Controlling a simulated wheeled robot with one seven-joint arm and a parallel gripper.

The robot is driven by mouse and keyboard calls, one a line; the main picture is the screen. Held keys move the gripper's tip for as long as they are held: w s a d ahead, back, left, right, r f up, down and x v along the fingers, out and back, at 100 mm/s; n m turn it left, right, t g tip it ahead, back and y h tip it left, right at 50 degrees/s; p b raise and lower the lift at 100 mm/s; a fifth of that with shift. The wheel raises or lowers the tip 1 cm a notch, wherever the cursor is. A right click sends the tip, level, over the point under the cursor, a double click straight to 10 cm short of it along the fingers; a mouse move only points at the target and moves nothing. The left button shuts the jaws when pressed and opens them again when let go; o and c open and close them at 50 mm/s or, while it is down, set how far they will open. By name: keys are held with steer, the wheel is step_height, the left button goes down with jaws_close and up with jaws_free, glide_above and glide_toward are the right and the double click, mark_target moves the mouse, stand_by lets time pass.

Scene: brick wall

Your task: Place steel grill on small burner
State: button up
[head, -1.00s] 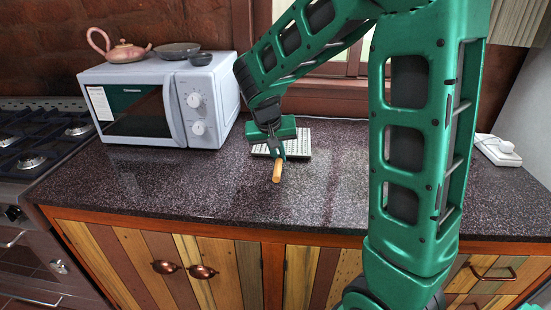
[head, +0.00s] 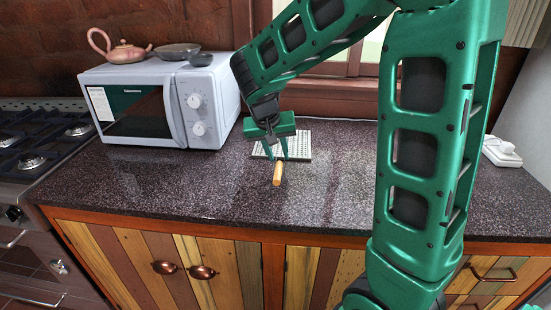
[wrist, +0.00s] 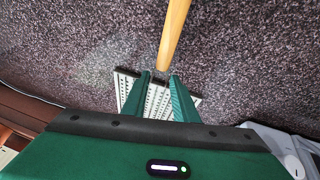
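The steel grill (head: 300,150) is a pale perforated square with a light wooden handle (head: 278,173). It lies on the dark countertop, right of the microwave, with its handle toward the front. My gripper (head: 279,158) is over the grill, its two fingers pointing down around the handle's inner end. The grill (wrist: 131,82) shows beneath the fingers there. The stove burners (head: 32,162) are at the far left; which one is small I cannot tell.
A white microwave (head: 150,105) stands left of my gripper, with a pink teapot (head: 120,51) and dark bowls (head: 178,50) on top. A white object (head: 500,150) lies at the right. The front countertop is clear.

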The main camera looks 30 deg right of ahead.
steer(key=v, duration=0.9)
steer(key=shift+r, duration=0.2)
steer(key=s+d+f+g+y, duration=0.1)
steer(key=s+d, duration=0.2)
steer(key=s, duration=0.4)
steer(key=s+d+f+g, duration=0.1)
steer(key=s+d+f, duration=0.1)
steer(key=s+d, duration=0.2)
steer(key=s+d+f+y, duration=0.1)
steer(key=s+d+f, duration=0.1)
steer(key=s, duration=0.8)
steer(key=shift+s+d+m+g+y, duration=0.3)
steer(key=shift+s+d+m+g, duration=0.1)
steer(key=shift+d, duration=0.4)
steer(key=shift+y, duration=0.7)
steer(key=s, duration=0.2)
steer(key=s+a+f, duration=0.1)
steer(key=s, duration=0.1)
steer(key=s+f, duration=0.1)
steer(key=s, duration=0.1)
steer(key=shift+s+a+f, duration=0.25)
steer(key=shift+s, duration=0.15)
steer(key=shift+s+a+f, duration=0.1)
steer(key=shift+s, duration=0.1)
steer(key=shift+a, duration=0.1)
